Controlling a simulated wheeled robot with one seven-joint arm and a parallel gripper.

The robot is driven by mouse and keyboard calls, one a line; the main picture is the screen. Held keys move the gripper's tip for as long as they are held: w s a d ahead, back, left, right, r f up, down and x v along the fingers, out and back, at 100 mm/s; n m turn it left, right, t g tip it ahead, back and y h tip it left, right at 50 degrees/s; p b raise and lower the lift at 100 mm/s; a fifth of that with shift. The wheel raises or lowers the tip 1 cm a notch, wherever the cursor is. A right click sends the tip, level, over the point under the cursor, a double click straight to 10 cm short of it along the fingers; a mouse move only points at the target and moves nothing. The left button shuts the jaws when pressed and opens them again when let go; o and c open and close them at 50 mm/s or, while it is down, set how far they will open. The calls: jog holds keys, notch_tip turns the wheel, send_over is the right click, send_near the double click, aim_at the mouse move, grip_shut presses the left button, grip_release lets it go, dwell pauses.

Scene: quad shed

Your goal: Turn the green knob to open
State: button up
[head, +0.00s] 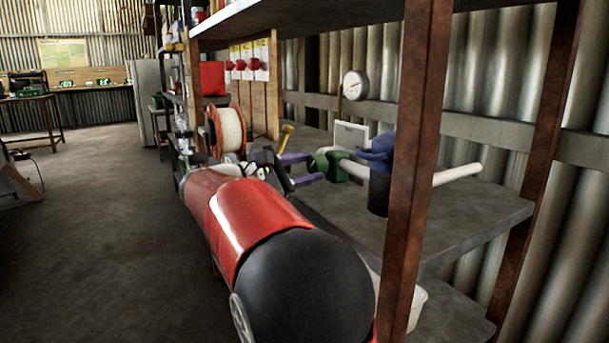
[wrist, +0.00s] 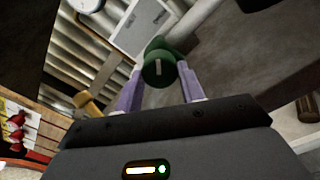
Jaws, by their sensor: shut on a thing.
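The green knob (wrist: 158,68) sits on a green valve body (head: 338,166) in a white pipe above the grey shelf. A pale line marks the knob's round face, close to upright in the wrist view. My gripper (head: 314,167) reaches it from the left in the head view. Its two purple fingers stand on either side of the knob in the wrist view (wrist: 160,74), and it is shut on the knob. The contact faces are partly hidden.
A rusty post (head: 413,170) stands in front of the shelf. A blue part on a black cylinder (head: 378,192) is right of the valve. A yellow handle (head: 286,133), cable spool (head: 228,130) and white panel (head: 351,136) are nearby.

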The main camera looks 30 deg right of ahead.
jog(key=m+b, duration=0.1)
jog(key=m, duration=0.1)
jog(key=m+b, duration=0.2)
jog(key=m, duration=0.1)
jog(key=shift+f+m, duration=0.2)
jog(key=shift+m, duration=0.1)
jog(key=shift+r+m+b, duration=0.15)
jog(key=shift+m+b, duration=1.15)
jog(key=shift+m, duration=0.4)
jog(key=o, duration=1)
